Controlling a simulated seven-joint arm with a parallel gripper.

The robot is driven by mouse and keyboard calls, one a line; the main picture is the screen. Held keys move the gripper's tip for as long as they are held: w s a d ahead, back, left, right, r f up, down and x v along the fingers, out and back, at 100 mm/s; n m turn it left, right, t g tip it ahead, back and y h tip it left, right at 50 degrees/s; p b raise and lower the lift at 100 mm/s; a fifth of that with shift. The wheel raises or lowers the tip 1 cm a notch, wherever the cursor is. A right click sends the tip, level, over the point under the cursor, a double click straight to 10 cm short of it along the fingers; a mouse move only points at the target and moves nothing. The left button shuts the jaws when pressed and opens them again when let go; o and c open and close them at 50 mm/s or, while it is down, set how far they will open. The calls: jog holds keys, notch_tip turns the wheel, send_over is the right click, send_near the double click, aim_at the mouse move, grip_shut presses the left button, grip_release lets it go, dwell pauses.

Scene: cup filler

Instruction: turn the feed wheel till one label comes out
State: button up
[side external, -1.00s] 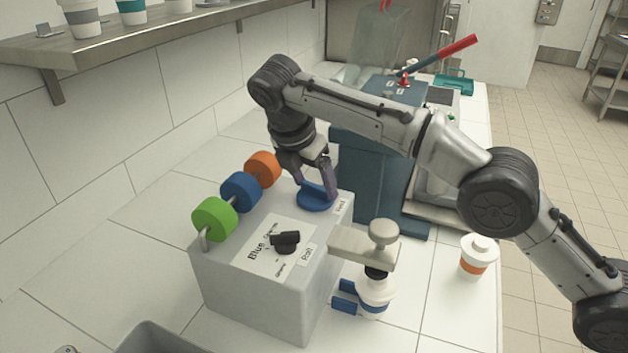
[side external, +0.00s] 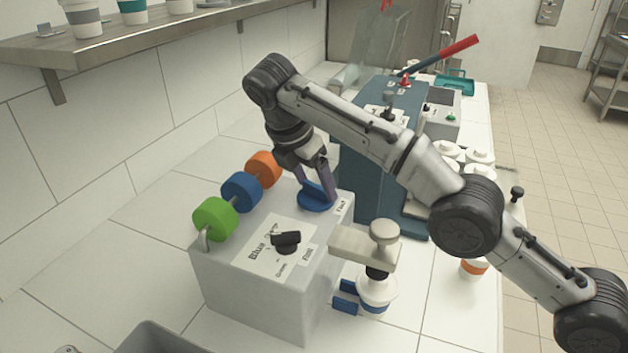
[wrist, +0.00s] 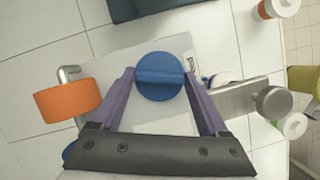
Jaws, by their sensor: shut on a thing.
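The blue feed wheel (side external: 312,205) lies flat on top of the grey box (side external: 265,285), near the "Feed" label. A raised bar crosses the wheel. My gripper (side external: 314,185) points down at it, with its purple fingers shut on the bar. The wrist view shows the wheel (wrist: 160,92) between the two fingers (wrist: 159,76), its bar running from side to side. I see no label that has clearly come out.
Green (side external: 214,219), blue (side external: 241,191) and orange (side external: 263,168) rolls line the box's left side. A black selector knob (side external: 286,241) sits on a "Blue" plate. A clamp arm (side external: 360,245) stands over a white cup (side external: 378,292) at the right. A dark blue machine (side external: 370,175) stands behind.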

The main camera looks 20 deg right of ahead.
jog(key=shift+s, duration=0.1)
jog(key=o, duration=1.2)
jog(key=shift+o, duration=0.2)
jog(key=shift+n, duration=0.6)
